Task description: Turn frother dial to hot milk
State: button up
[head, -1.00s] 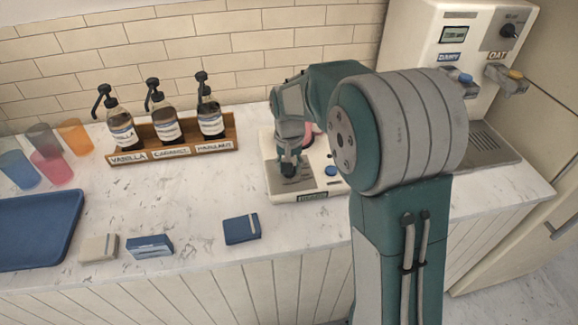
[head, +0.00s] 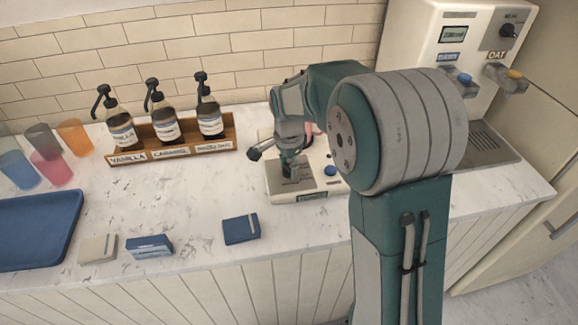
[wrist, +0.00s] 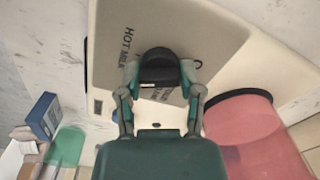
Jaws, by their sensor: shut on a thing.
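The frother (head: 318,186) is a low cream-white unit with a grey top panel on the counter; it also shows in the wrist view (wrist: 100,75). Its black dial (wrist: 160,66) sits on the grey panel, with a small white mark near the gripper side. The words HOT MILK (wrist: 127,45) are printed beside the dial, to its left. My gripper (wrist: 160,78) is shut on the dial, one finger on each side. In the head view my gripper (head: 289,172) comes down onto the panel from above and hides the dial.
A pink pitcher (wrist: 240,120) stands close to the right of my gripper in the wrist view. A wooden rack (head: 190,147) of syrup bottles stands left of the frother. Small boxes, such as a dark blue one (head: 240,229), lie in front. A dispensing machine (head: 425,35) stands right.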

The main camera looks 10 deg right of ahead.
aim_at(287, 165)
jog(key=m, duration=0.4)
jog(key=shift+m, duration=0.4)
dwell(0.4)
jog(key=o, duration=1.1)
jog(key=shift+o, duration=0.2)
jog(key=shift+a, duration=0.15)
jog(key=shift+r, duration=0.1)
notch_tip(287, 165, up, 12)
jog(key=shift+f, duration=0.2)
jog(key=shift+w, duration=0.1)
